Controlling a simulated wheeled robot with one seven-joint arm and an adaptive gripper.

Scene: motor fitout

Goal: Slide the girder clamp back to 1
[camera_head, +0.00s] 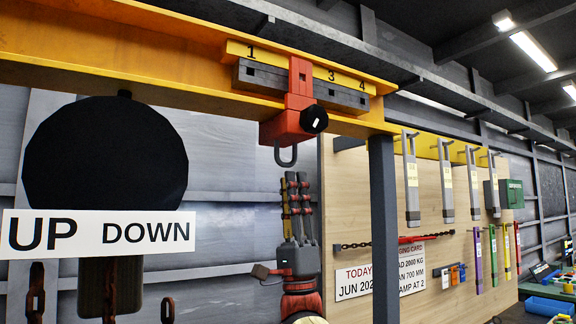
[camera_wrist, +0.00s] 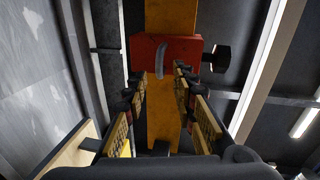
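The red girder clamp (camera_head: 291,122) hangs on the yellow girder (camera_head: 190,60), with a black knob (camera_head: 315,120) on its right and a grey hook (camera_head: 286,156) below. Its upright arm covers the place between 1 and 3 on the yellow number scale (camera_head: 250,50); the 2 is hidden. My gripper (camera_head: 297,178) points upward below the clamp, apart from it. In the wrist view, the clamp (camera_wrist: 150,52) and its hook (camera_wrist: 160,60) lie ahead beyond the fingertips. My gripper (camera_wrist: 160,78) is open, its fingers spread with nothing between them.
A grey post (camera_head: 384,230) stands right of my gripper. A black disc (camera_head: 105,155) and an UP DOWN sign (camera_head: 98,233) fill the left foreground. A board (camera_head: 460,250) holds hanging tools and a partly hidden card (camera_head: 354,281). Space between gripper and clamp looks clear.

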